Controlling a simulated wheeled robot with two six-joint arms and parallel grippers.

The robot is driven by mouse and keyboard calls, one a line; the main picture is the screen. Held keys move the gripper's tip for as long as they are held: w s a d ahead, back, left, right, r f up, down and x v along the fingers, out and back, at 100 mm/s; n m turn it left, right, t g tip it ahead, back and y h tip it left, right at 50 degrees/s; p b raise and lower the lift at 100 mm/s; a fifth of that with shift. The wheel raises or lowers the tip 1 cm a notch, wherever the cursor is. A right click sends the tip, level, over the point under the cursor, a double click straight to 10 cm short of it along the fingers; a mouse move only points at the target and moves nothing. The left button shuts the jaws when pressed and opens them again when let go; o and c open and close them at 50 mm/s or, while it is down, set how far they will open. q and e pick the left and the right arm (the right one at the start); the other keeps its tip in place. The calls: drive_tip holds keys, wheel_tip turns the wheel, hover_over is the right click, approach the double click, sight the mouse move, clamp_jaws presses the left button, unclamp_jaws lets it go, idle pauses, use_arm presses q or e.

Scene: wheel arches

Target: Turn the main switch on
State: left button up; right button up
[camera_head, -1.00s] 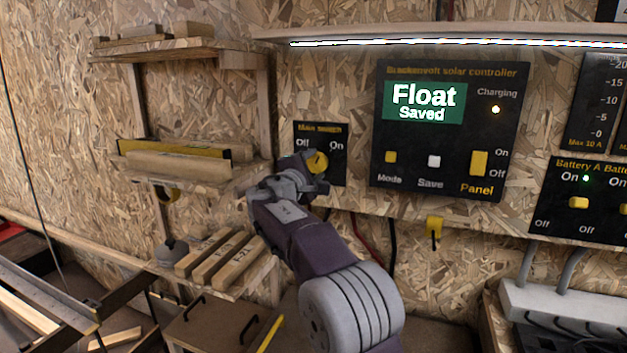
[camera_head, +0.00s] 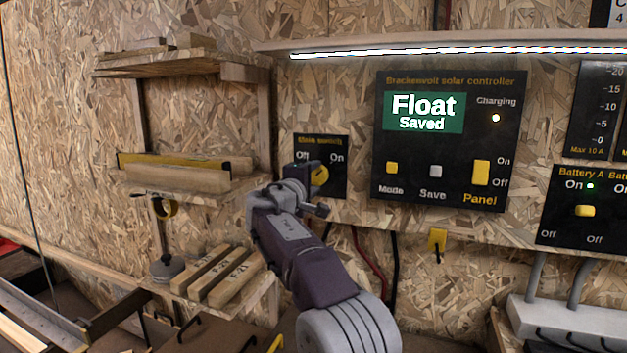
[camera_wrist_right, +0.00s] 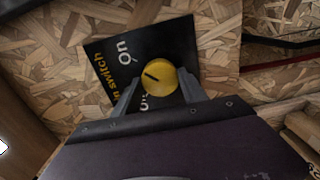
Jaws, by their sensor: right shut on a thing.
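The main switch is a black plate (camera_head: 335,187) on the chipboard wall with "Off" at left, "On" at right and a round yellow knob (camera_head: 319,176). My right gripper (camera_head: 314,187) is at the knob and partly covers it and the plate's lower left. In the right wrist view, the fingers (camera_wrist_right: 160,93) are on either side of the knob (camera_wrist_right: 172,82), shut on it. The knob's dark mark points towards the label side, seemingly nearer "On" than "Off" on the plate (camera_wrist_right: 105,50). My left gripper is not in view.
The solar controller panel (camera_head: 455,185) is right of the switch, with "Float Saved" on its screen. A battery switch panel (camera_head: 560,215) is further right. Wooden shelves (camera_head: 190,190) with wood pieces are at left.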

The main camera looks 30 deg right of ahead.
drive_tip(key=o, duration=1.4)
drive_tip(key=shift+c, duration=0.2)
drive_tip(key=b+v, duration=0.1)
drive_tip(key=v, duration=0.8)
drive_tip(key=shift+f, duration=0.1)
